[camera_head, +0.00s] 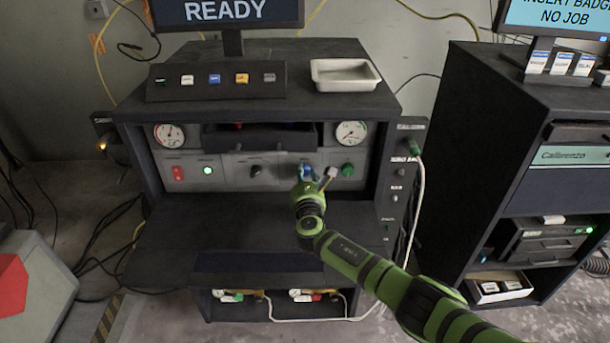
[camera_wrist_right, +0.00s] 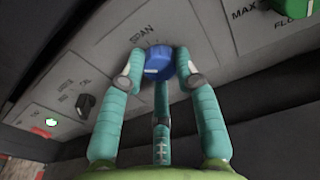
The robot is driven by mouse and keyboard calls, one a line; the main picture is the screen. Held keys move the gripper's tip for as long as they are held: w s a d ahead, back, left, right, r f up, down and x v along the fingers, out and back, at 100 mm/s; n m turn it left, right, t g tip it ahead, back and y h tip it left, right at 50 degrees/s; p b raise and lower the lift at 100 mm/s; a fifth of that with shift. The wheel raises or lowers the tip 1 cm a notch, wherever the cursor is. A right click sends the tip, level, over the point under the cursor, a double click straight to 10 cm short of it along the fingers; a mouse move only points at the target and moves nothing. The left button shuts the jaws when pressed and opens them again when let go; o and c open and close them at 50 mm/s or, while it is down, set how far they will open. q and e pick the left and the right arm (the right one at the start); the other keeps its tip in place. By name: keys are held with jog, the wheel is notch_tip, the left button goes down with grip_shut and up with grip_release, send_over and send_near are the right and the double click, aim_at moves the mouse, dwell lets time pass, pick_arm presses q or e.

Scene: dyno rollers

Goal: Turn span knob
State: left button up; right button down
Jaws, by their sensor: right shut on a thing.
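The span knob is a blue round knob (camera_wrist_right: 158,62) on the grey panel, just under the printed word SPAN in the right wrist view. In the head view the blue knob (camera_head: 306,171) shows in part behind my right gripper (camera_head: 309,183). My right gripper's teal fingers (camera_wrist_right: 160,75) are closed around the knob from both sides, with one more finger below it. The fingertips hide part of the knob's sides and lower edge. My left gripper is not in either view.
A black knob (camera_head: 255,171) sits left of the span knob and a green knob (camera_head: 347,169) sits to its right. A drawer-like dark tray (camera_head: 258,139) is above the panel between two gauges. The dark desk surface (camera_head: 220,225) below is clear.

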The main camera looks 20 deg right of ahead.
jog(key=shift+r, duration=0.15)
jog(key=c, duration=0.9)
grip_release()
jog(key=shift+s+a, duration=0.15)
jog(key=shift+s, duration=0.45)
jog(key=v, duration=1)
jog(key=shift+s, duration=0.4)
